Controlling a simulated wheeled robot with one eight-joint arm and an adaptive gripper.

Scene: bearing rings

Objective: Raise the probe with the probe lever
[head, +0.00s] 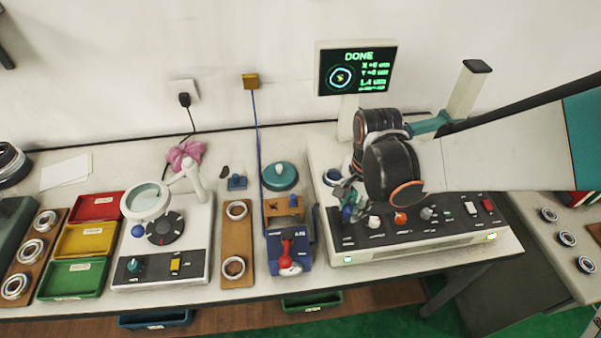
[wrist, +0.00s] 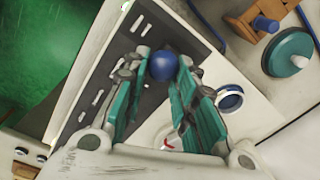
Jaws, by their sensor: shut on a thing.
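The probe lever shows as a blue ball knob (wrist: 163,66) between my fingertips in the wrist view. In the head view the knob (head: 348,212) sits at the left end of the measuring machine's dark control panel (head: 375,238). My gripper (wrist: 160,72) is shut on the knob; in the head view my gripper (head: 350,193) reaches down to it from the right. The lever's shaft is hidden by the knob and fingers. The probe cannot be made out behind my arm. The machine's screen (head: 356,68) reads DONE with green figures.
A blue-rimmed ring (head: 333,177) lies on the machine left of my gripper. A blue fixture with a red lever (head: 288,258) and a round teal-lidded thing (head: 280,176) stand close on the left. A pale post (head: 466,90) rises behind my arm.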

